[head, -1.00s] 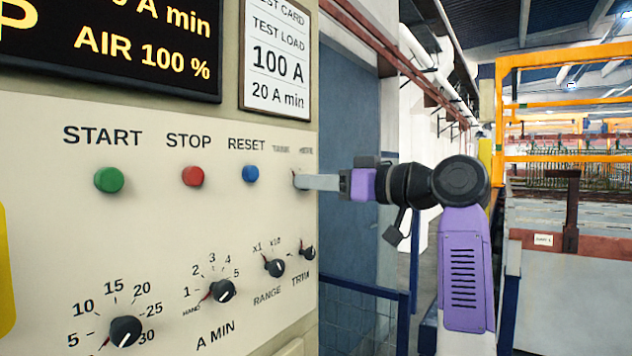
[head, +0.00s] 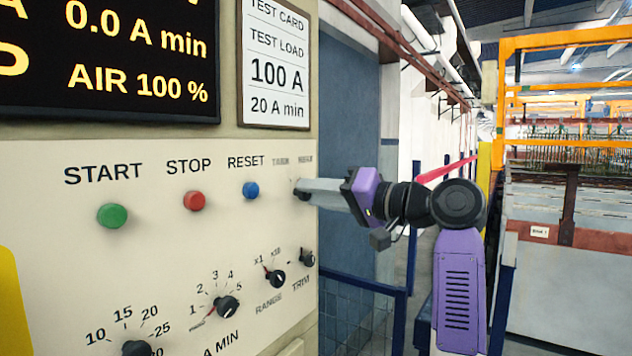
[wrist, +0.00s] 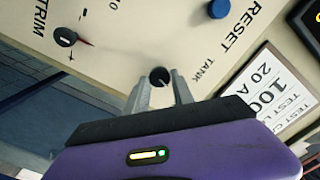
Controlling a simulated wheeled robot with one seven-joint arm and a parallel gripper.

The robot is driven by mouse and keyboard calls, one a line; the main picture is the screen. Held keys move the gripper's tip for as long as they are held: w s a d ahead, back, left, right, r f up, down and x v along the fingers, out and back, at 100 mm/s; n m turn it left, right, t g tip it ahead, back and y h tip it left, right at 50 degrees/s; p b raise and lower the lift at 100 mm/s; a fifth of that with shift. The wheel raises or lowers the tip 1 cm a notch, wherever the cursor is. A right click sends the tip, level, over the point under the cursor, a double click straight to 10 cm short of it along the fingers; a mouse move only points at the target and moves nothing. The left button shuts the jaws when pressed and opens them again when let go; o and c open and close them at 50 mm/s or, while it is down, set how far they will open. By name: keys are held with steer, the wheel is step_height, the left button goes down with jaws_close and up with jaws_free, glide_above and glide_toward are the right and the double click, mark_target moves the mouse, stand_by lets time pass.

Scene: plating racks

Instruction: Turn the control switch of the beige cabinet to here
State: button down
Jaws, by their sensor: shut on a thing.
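The beige cabinet (head: 60,250) fills the left of the head view. Its control switch, a small dark knob (wrist: 160,76), sits beside the TANK label in the wrist view, at the panel's right edge in the head view. My gripper (head: 302,188) reaches it from the right, and its two grey fingers (wrist: 160,92) are shut on the knob from both sides. The knob's pointer mark is hidden by the fingers. The labels above the switch are too blurred to read fully in the head view.
A blue RESET button (head: 250,190), a red STOP button (head: 194,201) and a green START button (head: 112,215) stand left of the switch. TRIM (head: 307,258) and RANGE (head: 275,278) knobs are below. A test card (head: 275,65) hangs above. A blue rail (head: 360,283) stands right of the cabinet.

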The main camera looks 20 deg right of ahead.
steer(key=shift+m+p, duration=0.9)
steer(key=shift+m, duration=0.4)
steer(key=shift+d+f, duration=0.1)
steer(key=c, duration=1.1)
jaws_free()
